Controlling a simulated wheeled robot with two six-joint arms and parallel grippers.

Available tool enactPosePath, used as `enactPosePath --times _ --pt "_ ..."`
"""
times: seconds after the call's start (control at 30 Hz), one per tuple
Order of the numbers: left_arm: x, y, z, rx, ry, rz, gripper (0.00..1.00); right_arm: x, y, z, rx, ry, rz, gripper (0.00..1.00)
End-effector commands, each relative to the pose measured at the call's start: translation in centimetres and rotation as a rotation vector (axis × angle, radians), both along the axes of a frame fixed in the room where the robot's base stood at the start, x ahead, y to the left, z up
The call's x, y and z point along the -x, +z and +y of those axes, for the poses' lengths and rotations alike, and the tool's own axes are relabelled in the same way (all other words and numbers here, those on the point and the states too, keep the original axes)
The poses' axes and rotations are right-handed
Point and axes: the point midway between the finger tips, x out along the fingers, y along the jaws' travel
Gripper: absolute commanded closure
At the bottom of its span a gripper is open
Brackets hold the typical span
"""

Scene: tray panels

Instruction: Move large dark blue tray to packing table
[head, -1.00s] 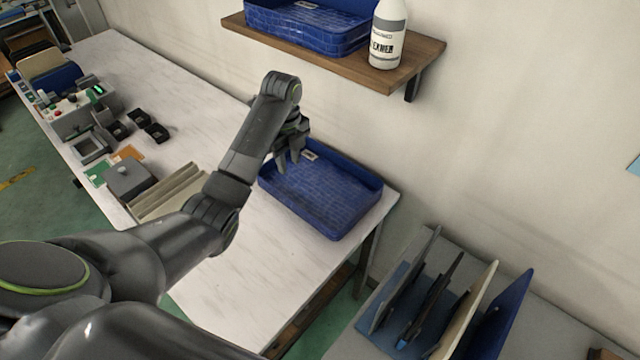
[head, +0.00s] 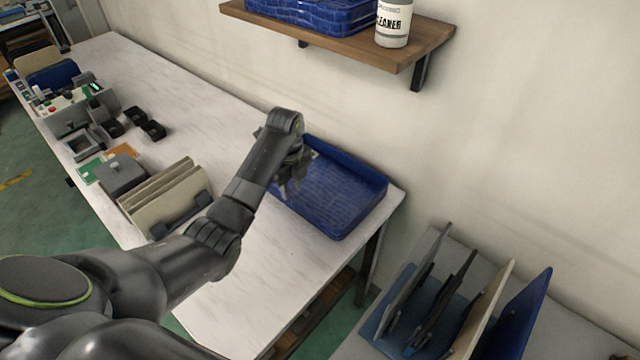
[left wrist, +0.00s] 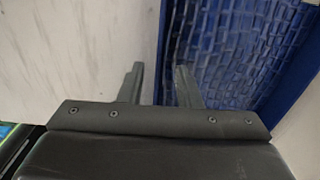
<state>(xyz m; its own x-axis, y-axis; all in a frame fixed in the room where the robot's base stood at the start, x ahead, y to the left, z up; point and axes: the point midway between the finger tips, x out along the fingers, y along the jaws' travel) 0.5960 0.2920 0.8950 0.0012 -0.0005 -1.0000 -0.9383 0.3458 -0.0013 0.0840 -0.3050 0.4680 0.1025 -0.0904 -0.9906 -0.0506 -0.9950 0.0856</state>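A large dark blue tray (head: 335,195) lies flat on the white table against the wall, near the table's right end. My left gripper (head: 288,190) is over the tray's left side, pointing down. In the left wrist view the tray (left wrist: 240,50) fills the right side, and the two fingers (left wrist: 160,85) stand apart, one on each side of the tray's left edge. I cannot tell whether they touch the wall. My right gripper is not in view. Another blue tray (head: 310,12) sits on the wall shelf. I cannot tell which table is the packing table.
The wooden shelf (head: 340,45) holds a white cleaner bottle (head: 394,24). A rack with upright panels (head: 440,310) stands at the lower right, past a gap. Beige panels (head: 165,195) and small devices occupy the table's left part. The table's front (head: 240,300) is clear.

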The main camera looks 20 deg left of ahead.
Motion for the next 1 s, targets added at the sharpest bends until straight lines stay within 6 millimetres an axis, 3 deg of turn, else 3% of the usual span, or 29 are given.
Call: enactPosePath --times 0.4,0.67,0.9,1.0 --pt "0.2 -4.9 0.3 0.0 0.0 0.003 0.69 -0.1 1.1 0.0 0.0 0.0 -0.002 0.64" --pt "0.1 -5.2 0.3 0.0 -0.001 0.001 0.69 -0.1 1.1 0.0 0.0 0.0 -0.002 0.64" --pt "0.1 -5.2 0.3 0.0 0.0 0.001 0.98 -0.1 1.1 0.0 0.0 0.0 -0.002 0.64" --pt "0.1 -5.2 0.3 0.0 0.0 0.001 1.0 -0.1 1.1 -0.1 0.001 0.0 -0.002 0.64"
